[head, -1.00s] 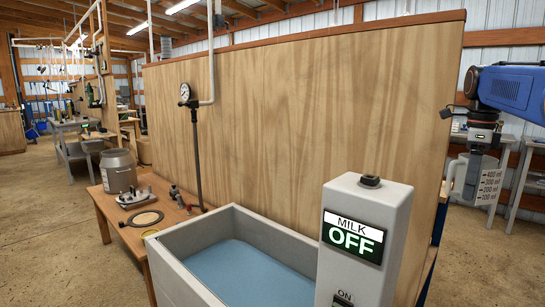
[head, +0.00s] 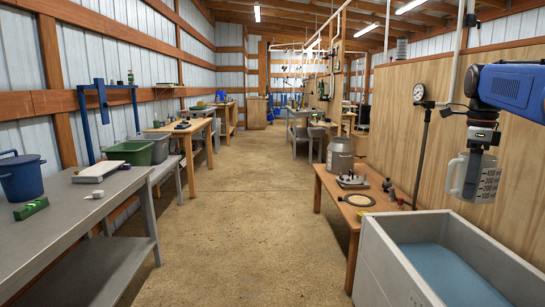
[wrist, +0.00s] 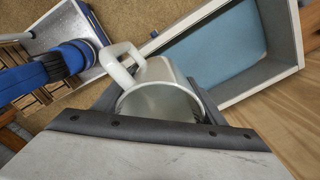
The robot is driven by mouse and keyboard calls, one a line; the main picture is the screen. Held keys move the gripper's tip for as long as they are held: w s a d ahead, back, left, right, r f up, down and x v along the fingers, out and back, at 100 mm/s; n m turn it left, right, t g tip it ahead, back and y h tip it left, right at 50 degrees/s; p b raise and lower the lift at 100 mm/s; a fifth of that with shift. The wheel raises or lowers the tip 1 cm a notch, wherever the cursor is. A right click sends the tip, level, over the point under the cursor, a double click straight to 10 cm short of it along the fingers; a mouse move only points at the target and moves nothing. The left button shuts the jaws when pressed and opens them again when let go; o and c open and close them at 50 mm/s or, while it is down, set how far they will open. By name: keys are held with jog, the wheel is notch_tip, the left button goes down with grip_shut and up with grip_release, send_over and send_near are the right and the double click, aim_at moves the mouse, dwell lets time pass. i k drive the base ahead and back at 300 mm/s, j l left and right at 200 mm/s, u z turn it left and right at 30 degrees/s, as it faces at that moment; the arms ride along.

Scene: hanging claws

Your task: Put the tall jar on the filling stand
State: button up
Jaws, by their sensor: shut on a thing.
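My gripper (head: 481,150) is at the right of the head view, shut on a pale grey jar (head: 486,180) with a side handle and "ml" marks. The jar hangs upright in the air, in front of the wooden partition and above the water trough. In the wrist view the open-topped jar (wrist: 165,85) sits between the dark jaws, its white handle pointing up and left. I cannot tell which thing here is the filling stand.
A grey trough (head: 440,228) with blue water is below right. A wooden table (head: 330,195) holds a milk can (head: 340,155) and a claw piece (head: 352,182). A grey bench (head: 75,225) with a blue bucket (head: 21,178) is at left. The middle aisle floor is clear.

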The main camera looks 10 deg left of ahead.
aim_at(100, 167)
jog(key=i+j+u, duration=0.1)
jog(key=i+u, duration=0.2)
jog(key=u, duration=0.2)
jog(key=i+u, duration=0.45)
jog(key=i, duration=2.85)
jog(key=i+l+u, duration=0.1)
jog(key=i+u, duration=0.2)
jog(key=i, duration=0.2)
jog(key=i+l+u, duration=0.25)
jog(key=i, duration=0.25)
jog(key=u, duration=1.85)
